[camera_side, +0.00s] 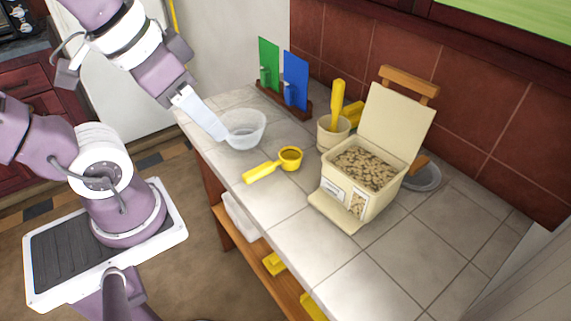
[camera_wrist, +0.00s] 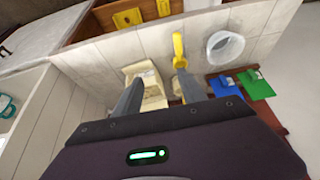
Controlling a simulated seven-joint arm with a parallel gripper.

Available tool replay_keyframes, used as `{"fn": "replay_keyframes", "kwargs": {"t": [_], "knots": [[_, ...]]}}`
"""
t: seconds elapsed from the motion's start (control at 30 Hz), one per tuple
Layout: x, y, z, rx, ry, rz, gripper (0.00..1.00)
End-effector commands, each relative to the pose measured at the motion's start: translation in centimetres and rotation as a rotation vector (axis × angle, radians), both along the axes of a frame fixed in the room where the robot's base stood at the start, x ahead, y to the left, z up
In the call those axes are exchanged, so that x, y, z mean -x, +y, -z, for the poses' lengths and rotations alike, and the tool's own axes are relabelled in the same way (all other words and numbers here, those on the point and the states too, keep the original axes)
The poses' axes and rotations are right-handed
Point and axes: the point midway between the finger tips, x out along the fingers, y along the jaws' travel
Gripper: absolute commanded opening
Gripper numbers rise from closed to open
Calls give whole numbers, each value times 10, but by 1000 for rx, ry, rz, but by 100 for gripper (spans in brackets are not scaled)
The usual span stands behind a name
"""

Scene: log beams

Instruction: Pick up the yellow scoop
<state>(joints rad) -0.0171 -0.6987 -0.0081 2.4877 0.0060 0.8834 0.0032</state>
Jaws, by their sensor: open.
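The yellow scoop (camera_side: 262,172) lies on the tiled counter with its round cup toward the right and its handle toward the front edge. In the wrist view the scoop (camera_wrist: 179,48) shows just beyond my fingertips, with its handle upward in the picture. My gripper (camera_side: 221,137) is above the counter's left end, overlapping the clear bowl in the side view; I cannot tell its height above it. In the wrist view my gripper (camera_wrist: 161,84) has its two fingers spread apart with nothing between them. The gripper is open and apart from the scoop.
The clear bowl (camera_side: 246,130) stands left of the scoop. A cream open-lidded box (camera_side: 330,190) of brown pieces stands to its right. A cup (camera_side: 325,139) holds another yellow-handled tool (camera_side: 337,104). Green (camera_side: 269,66) and blue (camera_side: 296,82) boards stand behind. The front right counter is clear.

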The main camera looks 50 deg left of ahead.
Motion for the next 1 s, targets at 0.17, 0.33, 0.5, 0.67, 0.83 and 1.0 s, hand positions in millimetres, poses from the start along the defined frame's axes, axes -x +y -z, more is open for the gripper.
{"fn": "replay_keyframes", "kwargs": {"t": [0.17,0.33,0.5,0.67,0.83,1.0], "knots": [[-65,24,40,-52,201,-35,48],[-115,49,110,-30,377,-33,48],[-131,60,158,13,460,-24,48],[-133,62,178,22,473,-22,48],[-134,65,207,22,475,-21,48],[-135,66,233,21,472,-20,48]]}}
